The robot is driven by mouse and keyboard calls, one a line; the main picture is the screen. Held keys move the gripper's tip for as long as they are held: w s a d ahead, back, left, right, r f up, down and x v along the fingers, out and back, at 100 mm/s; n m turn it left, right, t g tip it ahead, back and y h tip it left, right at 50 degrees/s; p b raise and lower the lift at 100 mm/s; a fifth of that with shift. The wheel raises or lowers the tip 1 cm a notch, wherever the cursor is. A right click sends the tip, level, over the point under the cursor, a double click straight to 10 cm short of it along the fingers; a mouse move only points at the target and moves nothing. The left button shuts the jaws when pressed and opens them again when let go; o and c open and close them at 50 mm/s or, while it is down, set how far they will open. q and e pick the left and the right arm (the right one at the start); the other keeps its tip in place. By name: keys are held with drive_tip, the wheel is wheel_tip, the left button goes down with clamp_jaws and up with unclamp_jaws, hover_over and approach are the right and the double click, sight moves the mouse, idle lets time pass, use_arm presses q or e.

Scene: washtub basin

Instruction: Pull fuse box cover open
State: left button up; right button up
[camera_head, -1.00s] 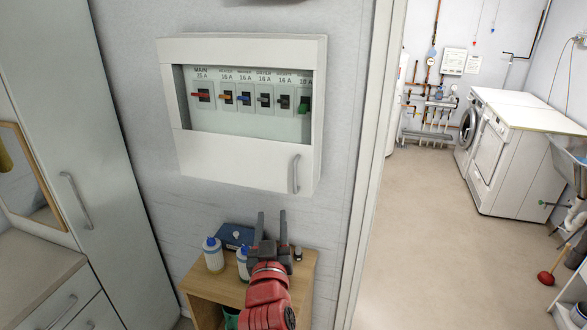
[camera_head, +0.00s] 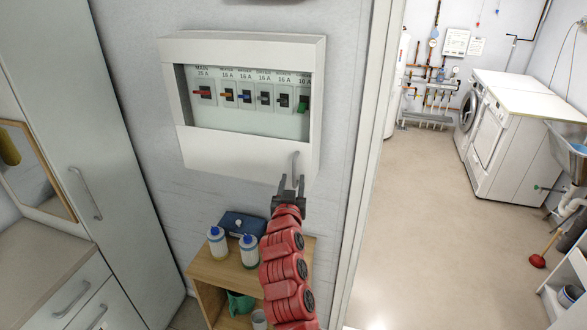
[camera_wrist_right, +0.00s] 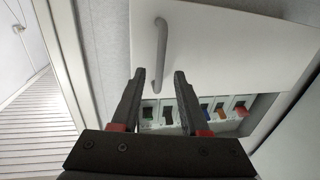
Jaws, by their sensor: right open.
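The white fuse box (camera_head: 245,105) hangs on the wall with its cover closed. A row of breaker switches (camera_head: 250,95) shows through its window. The cover's grey handle (camera_head: 296,166) stands upright at the lower right; it also shows in the right wrist view (camera_wrist_right: 161,55). My right gripper (camera_head: 291,183) is open and empty, with its fingers pointing at the handle's lower end. In the right wrist view my gripper (camera_wrist_right: 158,85) has the handle ahead, between the lines of its fingers; I cannot tell whether they touch it. My left gripper is out of view.
A wooden shelf unit (camera_head: 205,268) below the fuse box holds two white bottles (camera_head: 249,251) and a blue box (camera_head: 243,225). A tall cabinet (camera_head: 85,130) stands at the left. A door frame (camera_head: 372,165) is close on the right.

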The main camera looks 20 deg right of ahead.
drive_tip(key=shift+p+x, duration=0.4)
drive_tip(key=shift+x, duration=1.1)
clamp_jaws()
idle(0.4)
